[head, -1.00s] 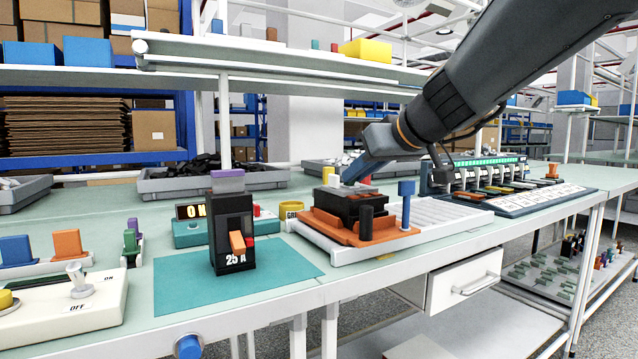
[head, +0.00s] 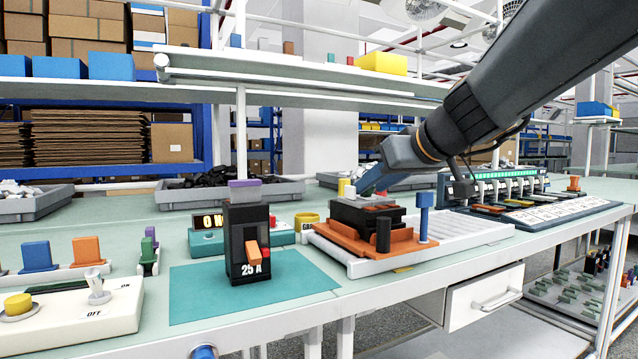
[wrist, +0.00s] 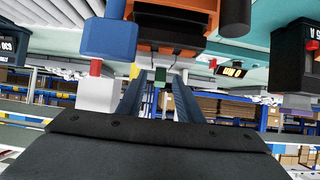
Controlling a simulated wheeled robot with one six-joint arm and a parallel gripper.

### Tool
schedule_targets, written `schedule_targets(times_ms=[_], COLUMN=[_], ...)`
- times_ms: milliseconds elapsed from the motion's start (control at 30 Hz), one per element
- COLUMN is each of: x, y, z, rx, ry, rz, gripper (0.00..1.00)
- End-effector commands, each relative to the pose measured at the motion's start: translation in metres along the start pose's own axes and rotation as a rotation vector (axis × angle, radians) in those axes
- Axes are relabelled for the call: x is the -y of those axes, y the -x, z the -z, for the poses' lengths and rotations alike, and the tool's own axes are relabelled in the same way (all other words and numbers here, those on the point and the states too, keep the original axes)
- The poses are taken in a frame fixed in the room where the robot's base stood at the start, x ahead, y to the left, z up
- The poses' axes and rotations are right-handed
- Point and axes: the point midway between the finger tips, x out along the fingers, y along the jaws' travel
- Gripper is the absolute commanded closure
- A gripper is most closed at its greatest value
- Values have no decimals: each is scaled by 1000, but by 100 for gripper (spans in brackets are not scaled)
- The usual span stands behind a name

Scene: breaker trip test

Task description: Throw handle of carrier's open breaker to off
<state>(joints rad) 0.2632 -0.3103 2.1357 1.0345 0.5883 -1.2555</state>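An orange carrier (head: 340,248) sits on a white slatted track and holds a black breaker (head: 365,218) lying in it. The carrier has a blue post (head: 425,215) and a black post (head: 383,236). My gripper (head: 368,186) is just above and behind the black breaker, its blue fingers slanting down; contact cannot be told. In the wrist view my gripper's fingers (wrist: 160,100) stand apart with nothing between them, and the carrier (wrist: 165,47) shows at the top. The breaker's handle is not clearly visible.
A separate upright black 25 A breaker (head: 235,235) with an orange handle stands on a teal mat (head: 200,295). Behind it is a teal display box (head: 203,241). A switch box (head: 75,310) stands front left. A row of modules (head: 505,192) lies right. A shelf hangs above.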

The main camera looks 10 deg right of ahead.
Motion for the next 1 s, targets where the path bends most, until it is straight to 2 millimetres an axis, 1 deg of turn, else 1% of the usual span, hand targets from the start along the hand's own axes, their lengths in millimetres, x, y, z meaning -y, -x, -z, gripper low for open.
schedule_targets(times_ms=[267, 667, 1000], x=[0, 0, 0], y=[5, 30, 55], z=[1, 2, 2], rx=[1, 2, 2], ry=[-1, -3, -2], rz=[1, 0, 0], gripper=[67, 67, 67])
